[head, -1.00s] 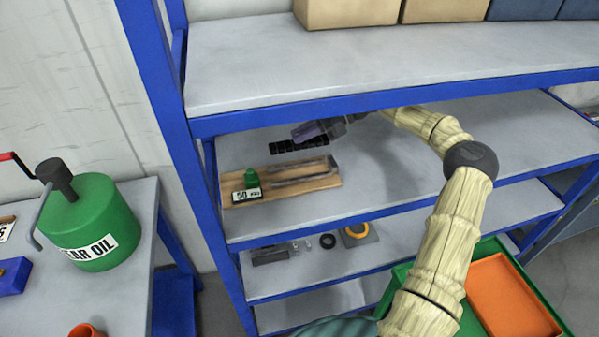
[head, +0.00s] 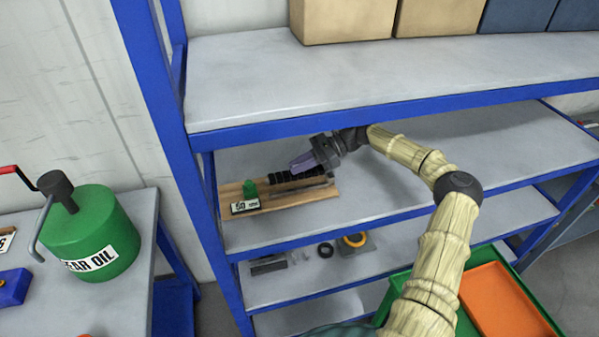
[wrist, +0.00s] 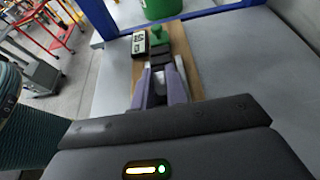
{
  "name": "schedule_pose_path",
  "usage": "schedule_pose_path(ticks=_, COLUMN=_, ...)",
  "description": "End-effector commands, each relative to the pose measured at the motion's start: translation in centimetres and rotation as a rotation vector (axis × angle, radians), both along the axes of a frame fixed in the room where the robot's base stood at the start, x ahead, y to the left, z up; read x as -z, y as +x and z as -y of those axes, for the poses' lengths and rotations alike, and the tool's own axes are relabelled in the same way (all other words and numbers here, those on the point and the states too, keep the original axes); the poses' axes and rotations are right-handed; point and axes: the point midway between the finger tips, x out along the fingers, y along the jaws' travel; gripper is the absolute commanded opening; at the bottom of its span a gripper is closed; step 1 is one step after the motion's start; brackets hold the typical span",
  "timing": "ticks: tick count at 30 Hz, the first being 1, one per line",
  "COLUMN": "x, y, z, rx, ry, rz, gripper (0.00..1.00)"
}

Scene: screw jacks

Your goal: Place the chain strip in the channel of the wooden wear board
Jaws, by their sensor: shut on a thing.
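The wooden wear board (head: 231,191) lies on the middle shelf, with grey metal rails along its channel. A green knob-shaped part and a label reading 50 stand at its left end. The black chain strip (head: 282,177) is at the channel, over or between the rails; I cannot tell whether it touches the bottom. My gripper (head: 301,163) is shut on the strip from above. In the wrist view, the purple fingers of my gripper (wrist: 160,78) straddle the dark strip (wrist: 160,56), which runs along the board (wrist: 186,48). The fingers hide part of the strip.
The upper shelf (head: 380,80) with boxes is close above my arm. A blue post (head: 160,95) stands left of the board. The middle shelf right of the board is clear. The lower shelf holds small parts, including a yellow ring (head: 355,240).

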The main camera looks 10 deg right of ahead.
Motion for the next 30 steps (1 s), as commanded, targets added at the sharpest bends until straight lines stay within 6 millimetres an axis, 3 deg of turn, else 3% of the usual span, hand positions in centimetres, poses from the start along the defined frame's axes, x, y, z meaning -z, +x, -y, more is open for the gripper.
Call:
schedule_pose_path(ticks=7, x=2.8, y=0.0, z=-0.1, rx=0.0, ry=0.004, rz=0.0, gripper=0.0)
schedule_pose_path(ticks=18, x=3.3, y=0.0, z=0.0, rx=0.001, ry=0.001, rz=0.0, gripper=0.0)
schedule_pose_path(ticks=19, x=3.3, y=0.0, z=0.0, rx=0.0, ry=0.0, rz=0.0, gripper=0.18)
schedule_pose_path(ticks=22, x=3.3, y=0.0, z=-0.1, rx=0.0, ry=0.0, rz=0.0, gripper=0.36)
schedule_pose_path(ticks=30, x=3.3, y=0.0, z=0.2, rx=0.003, ry=0.0, rz=0.0, gripper=0.36)
